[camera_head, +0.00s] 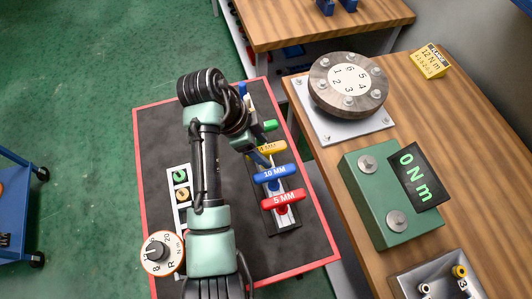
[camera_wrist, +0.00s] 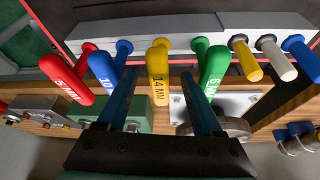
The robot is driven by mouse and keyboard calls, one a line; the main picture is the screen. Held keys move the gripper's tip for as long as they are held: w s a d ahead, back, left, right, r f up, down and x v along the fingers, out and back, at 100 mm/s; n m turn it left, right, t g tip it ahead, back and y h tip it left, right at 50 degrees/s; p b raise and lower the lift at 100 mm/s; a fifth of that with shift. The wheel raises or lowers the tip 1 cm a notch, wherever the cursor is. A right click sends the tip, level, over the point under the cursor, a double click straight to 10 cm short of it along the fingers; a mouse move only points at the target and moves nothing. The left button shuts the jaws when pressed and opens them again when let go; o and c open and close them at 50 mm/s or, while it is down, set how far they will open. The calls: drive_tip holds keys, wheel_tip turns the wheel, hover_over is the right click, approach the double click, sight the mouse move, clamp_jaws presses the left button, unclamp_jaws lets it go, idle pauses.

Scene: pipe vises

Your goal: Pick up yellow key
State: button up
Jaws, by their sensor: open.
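The yellow key (camera_wrist: 158,72) is a T-handle marked 14 MM. It stands in a rack in the middle of the wrist view. In the head view the yellow key (camera_head: 272,147) is partly hidden by my arm. My gripper (camera_wrist: 160,90) is open, with one dark blue finger to each side of the yellow key's handle. I see no finger touching it, but the exact gap is unclear. In the head view my gripper (camera_head: 256,157) is mostly hidden behind the arm, close to the yellow key.
The blue 10 MM key (camera_wrist: 106,75) and green key (camera_wrist: 212,75) stand close on either side. The red 5 MM key (camera_wrist: 68,76) is at the left. Shorter yellow, white (camera_wrist: 276,58) and blue handles stand to the right. A wooden bench (camera_head: 420,130) holds a bolted flange (camera_head: 348,85) and green torque box (camera_head: 380,190).

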sight(271, 158)
drive_tip(key=p+x, duration=0.1)
drive_tip(key=x, duration=0.4)
drive_tip(key=shift+d+f, duration=0.15)
drive_tip(key=shift+f, duration=0.15)
drive_tip(key=shift+c, duration=0.3)
clamp_jaws()
